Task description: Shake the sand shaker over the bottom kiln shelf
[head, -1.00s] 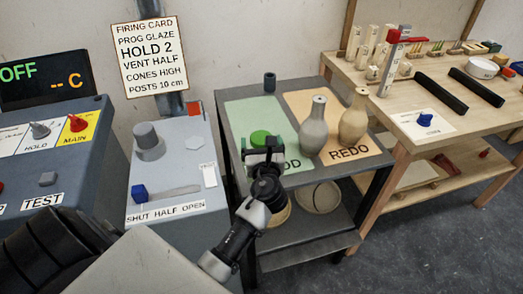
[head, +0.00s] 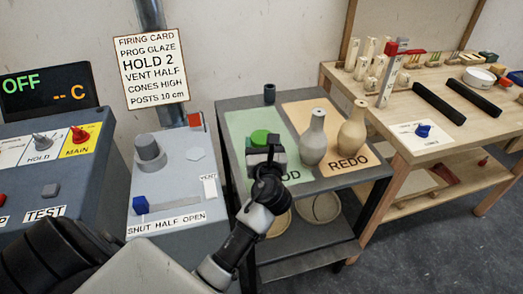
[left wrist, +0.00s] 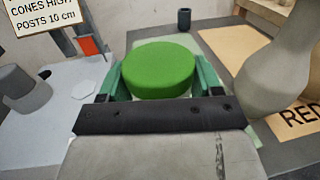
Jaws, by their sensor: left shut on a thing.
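My left gripper (head: 264,152) is over the left part of the grey cart, in front of the green sheet. It is shut on a round thing with a flat green top (head: 262,137). The green top also shows large between the two green fingers in the left wrist view (left wrist: 159,70). Its lower part is hidden by the gripper, so I cannot tell for sure that it is the sand shaker. I cannot pick out the bottom kiln shelf. My right gripper is not in view.
Two bottle-shaped vases, one grey (head: 313,140) and one tan (head: 351,128), stand close to the right of my left gripper. A small dark cup (head: 269,93) is at the cart's back edge. A vent panel (head: 180,182) is at left, a wooden workbench (head: 445,120) at right.

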